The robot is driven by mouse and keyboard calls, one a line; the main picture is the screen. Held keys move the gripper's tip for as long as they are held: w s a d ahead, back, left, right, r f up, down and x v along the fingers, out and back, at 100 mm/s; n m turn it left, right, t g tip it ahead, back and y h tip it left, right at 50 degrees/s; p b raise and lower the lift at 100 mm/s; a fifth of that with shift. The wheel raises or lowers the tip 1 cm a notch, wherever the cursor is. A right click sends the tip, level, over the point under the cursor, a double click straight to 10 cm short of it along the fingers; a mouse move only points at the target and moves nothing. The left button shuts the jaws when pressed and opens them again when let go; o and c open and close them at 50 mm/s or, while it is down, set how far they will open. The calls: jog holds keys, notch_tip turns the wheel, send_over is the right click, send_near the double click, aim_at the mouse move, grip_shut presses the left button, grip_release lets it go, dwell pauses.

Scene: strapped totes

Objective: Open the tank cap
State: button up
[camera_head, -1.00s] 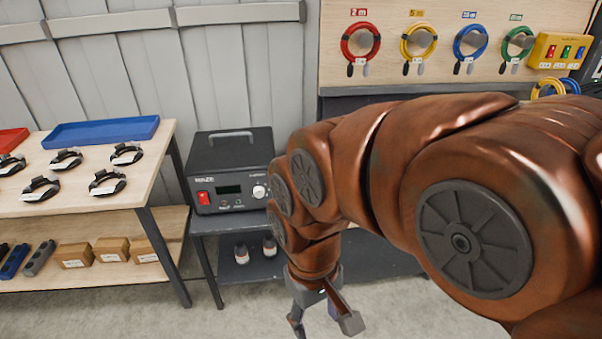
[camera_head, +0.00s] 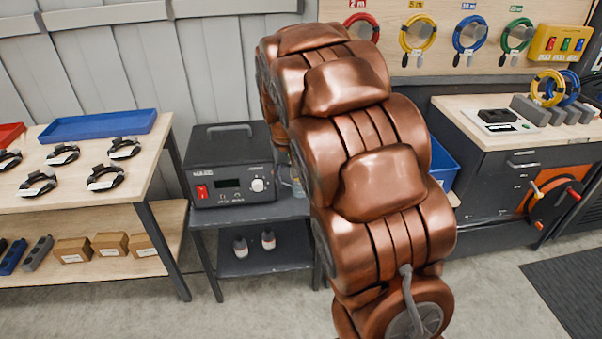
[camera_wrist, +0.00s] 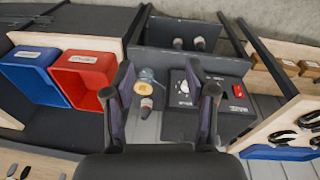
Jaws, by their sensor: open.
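In the wrist view, my gripper (camera_wrist: 160,76) is open, with its two dark fingers apart and nothing held between them. Between the fingers, farther off, a small clear container with a pale tan round top (camera_wrist: 147,91) stands beside the black control box (camera_wrist: 183,90). This may be the tank and its cap; it is too small to tell whether the cap is on. In the head view, my arm hides the gripper and nearly all of the container. The black box (camera_head: 229,165) there shows a red switch, a display and a white knob.
Small bottles (camera_head: 254,244) stand on the shelf below the box. A table with a blue tray (camera_head: 100,126) and several black straps is at left. Blue (camera_wrist: 30,74) and red (camera_wrist: 80,77) bins show in the wrist view. A workbench (camera_head: 480,105) stands at right.

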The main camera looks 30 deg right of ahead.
jog(key=w+d+f+t, duration=0.1)
jog(key=w+d+f, duration=0.35)
jog(key=w, duration=0.25)
jog(key=w+d+f, duration=0.3)
jog(key=w+d, duration=0.2)
jog(key=w, duration=0.2)
jog(key=shift+w+d+f+m+t+p, duration=0.3)
jog(key=shift+w+d+f, duration=1.65)
jog(key=shift+f, duration=1.05)
jog(key=shift+w+d+f+m+t+p, duration=0.15)
jog(key=shift+w+d+f+t+p, duration=0.25)
jog(key=shift+w+d+f, duration=1.6)
jog(key=shift+w+d+f+m+t+p, duration=0.35)
jog(key=shift+w+d+f, duration=0.6)
jog(key=shift+w+f, duration=2.35)
jog(key=shift+s+f, duration=0.7)
grip_shut()
